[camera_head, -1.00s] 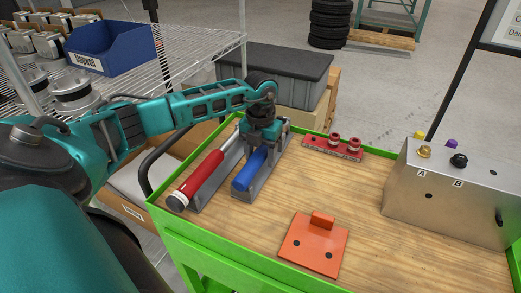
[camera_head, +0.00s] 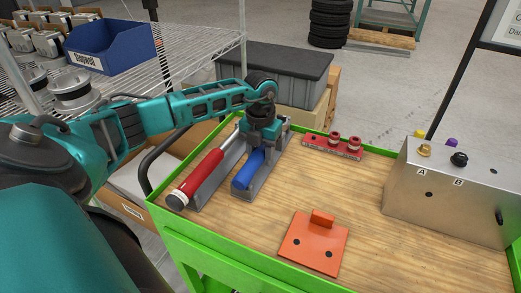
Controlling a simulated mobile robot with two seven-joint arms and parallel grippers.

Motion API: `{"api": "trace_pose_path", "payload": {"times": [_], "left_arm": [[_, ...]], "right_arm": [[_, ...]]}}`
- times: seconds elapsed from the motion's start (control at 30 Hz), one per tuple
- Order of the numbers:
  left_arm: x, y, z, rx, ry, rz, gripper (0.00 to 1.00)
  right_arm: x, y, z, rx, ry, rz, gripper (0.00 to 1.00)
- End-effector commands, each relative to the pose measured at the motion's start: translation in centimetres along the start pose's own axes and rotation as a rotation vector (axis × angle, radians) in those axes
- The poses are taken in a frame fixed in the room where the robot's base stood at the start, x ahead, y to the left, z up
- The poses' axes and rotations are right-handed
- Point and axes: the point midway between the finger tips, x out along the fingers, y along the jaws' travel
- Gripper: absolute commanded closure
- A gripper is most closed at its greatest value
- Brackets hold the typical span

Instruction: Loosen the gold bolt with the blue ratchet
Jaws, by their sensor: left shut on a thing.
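The blue ratchet (camera_head: 248,170) lies in a grey holder on the cart, its blue handle toward me. My left gripper (camera_head: 259,142) points down over its far part and is shut on it; the fingertips and the ratchet's head are mostly hidden. The gold bolt (camera_head: 424,150) stands on top of the metal chassis (camera_head: 440,200) at the right, behind the label A. My right gripper is not in view.
A red-handled tool (camera_head: 200,176) lies in a holder just left of the blue ratchet. A red socket rack (camera_head: 333,148) is behind. An orange plate (camera_head: 314,245) lies at the front. A black bolt (camera_head: 459,160) is by label B. Bare wood lies between.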

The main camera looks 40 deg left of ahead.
Motion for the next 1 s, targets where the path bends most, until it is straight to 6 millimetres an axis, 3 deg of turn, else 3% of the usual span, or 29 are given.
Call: {"api": "trace_pose_path", "payload": {"times": [0.47,1.0], "left_arm": [[-0.4,0.0,0.1,-0.001,-0.004,-0.002,1.00],[-4.3,0.0,0.1,-0.001,-0.005,-0.002,1.00]], "right_arm": [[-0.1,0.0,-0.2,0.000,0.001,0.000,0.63],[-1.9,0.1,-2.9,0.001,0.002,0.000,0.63]]}}
